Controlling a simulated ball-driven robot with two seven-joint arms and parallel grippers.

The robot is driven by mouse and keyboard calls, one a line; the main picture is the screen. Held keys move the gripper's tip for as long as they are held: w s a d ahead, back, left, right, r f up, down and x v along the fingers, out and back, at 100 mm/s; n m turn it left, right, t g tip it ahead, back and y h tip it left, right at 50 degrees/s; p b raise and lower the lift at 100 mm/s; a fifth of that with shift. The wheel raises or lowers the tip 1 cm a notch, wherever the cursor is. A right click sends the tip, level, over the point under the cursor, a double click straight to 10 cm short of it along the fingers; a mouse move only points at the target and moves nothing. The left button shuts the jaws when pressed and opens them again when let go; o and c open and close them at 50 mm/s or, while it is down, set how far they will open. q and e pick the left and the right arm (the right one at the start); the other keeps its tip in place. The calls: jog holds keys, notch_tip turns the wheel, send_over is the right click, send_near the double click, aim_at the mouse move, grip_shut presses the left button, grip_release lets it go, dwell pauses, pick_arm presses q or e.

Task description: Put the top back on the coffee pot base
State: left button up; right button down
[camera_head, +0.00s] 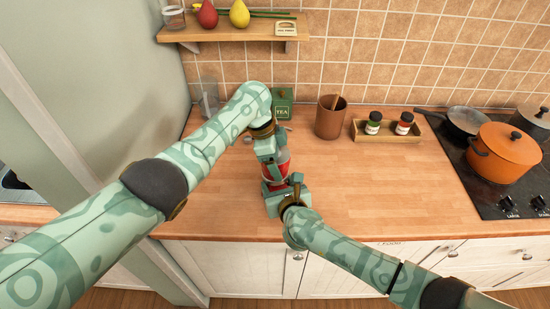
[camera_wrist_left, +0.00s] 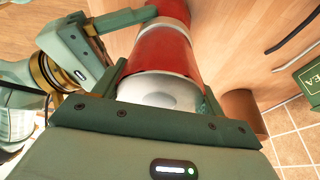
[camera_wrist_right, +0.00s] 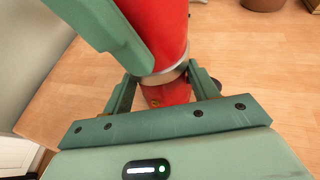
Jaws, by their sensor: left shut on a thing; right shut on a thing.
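The red coffee pot top (camera_head: 281,158) is upright above the worktop, and my left gripper (camera_head: 271,157) is shut on it. In the left wrist view the red body (camera_wrist_left: 158,50) lies between the fingers, with a pale round end toward the camera. The red base (camera_wrist_right: 165,93) is below it, and my right gripper (camera_wrist_right: 163,88) is shut around it. A metallic band (camera_wrist_right: 163,72) shows between the two red parts in the right wrist view. They are in line and look touching; I cannot tell whether they are joined. The grippers partly hide both parts.
A green tea tin (camera_head: 283,98) and a brown cup (camera_head: 329,122) stand behind. A wooden tray (camera_head: 366,139) with two jars is right of them. The hob with an orange pot (camera_head: 505,152) is far right. The worktop (camera_head: 390,195) right of the grippers is clear.

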pick_arm(q)
jog(key=shift+w+m, duration=0.1)
jog(key=shift+m, duration=0.6)
pick_arm(e)
jog(key=shift+r, duration=0.1)
pick_arm(q)
jog(key=shift+a, duration=0.1)
jog(key=o, duration=1.2)
pick_arm(e)
jog(key=shift+a, duration=0.1)
pick_arm(q)
jog(key=shift+r, duration=0.1)
jog(key=shift+a+r, duration=0.1)
jog(key=shift+r, duration=0.3)
jog(key=v, duration=1.1)
jog(key=shift+w, duration=0.2)
pick_arm(e)
jog(key=shift+c, duration=1.8)
grip_release()
jog(key=shift+s, duration=0.1)
